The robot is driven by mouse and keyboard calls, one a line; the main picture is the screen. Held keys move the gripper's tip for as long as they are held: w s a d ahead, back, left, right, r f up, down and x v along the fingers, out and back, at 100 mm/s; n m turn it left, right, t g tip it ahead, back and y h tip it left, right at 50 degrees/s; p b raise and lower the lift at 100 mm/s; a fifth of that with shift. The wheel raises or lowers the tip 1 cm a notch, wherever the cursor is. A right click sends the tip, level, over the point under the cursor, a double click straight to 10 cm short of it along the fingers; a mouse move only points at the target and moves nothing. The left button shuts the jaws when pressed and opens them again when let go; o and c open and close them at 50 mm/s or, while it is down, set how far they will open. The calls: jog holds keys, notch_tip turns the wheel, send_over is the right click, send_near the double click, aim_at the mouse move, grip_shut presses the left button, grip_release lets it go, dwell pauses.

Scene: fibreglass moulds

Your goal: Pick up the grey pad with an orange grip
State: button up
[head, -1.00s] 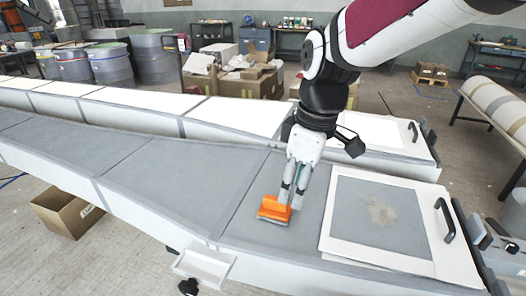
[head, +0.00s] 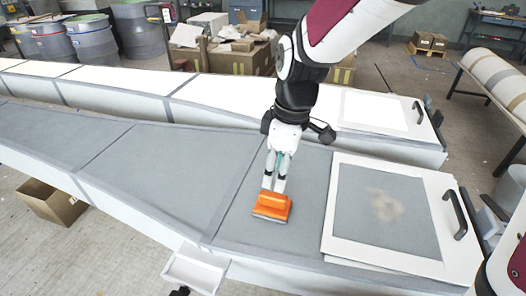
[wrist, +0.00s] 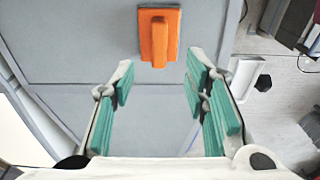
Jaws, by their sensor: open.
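The grey pad with an orange grip (head: 271,207) lies on the grey surface of the near mould, left of the white-framed panel. Its orange top and raised handle show in the wrist view (wrist: 159,33), at the top centre, beyond the fingertips. My gripper (head: 277,182) is just behind the pad in the head view, pointing down. In the wrist view my gripper (wrist: 160,85) is open, its green finger pads wide apart with nothing between them. The gap between fingertips and grip is hard to judge.
A white-framed panel (head: 345,240) with a black handle (head: 455,214) lies right of the pad. A second long mould (head: 225,93) runs behind. A small white tray (head: 195,270) sticks out at the near edge. The grey surface left of the pad is clear.

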aim_at(273, 195)
jog(key=f, duration=0.8)
jog(key=shift+w+a+f, duration=0.25)
jog(key=shift+a+f, duration=0.15)
grip_shut()
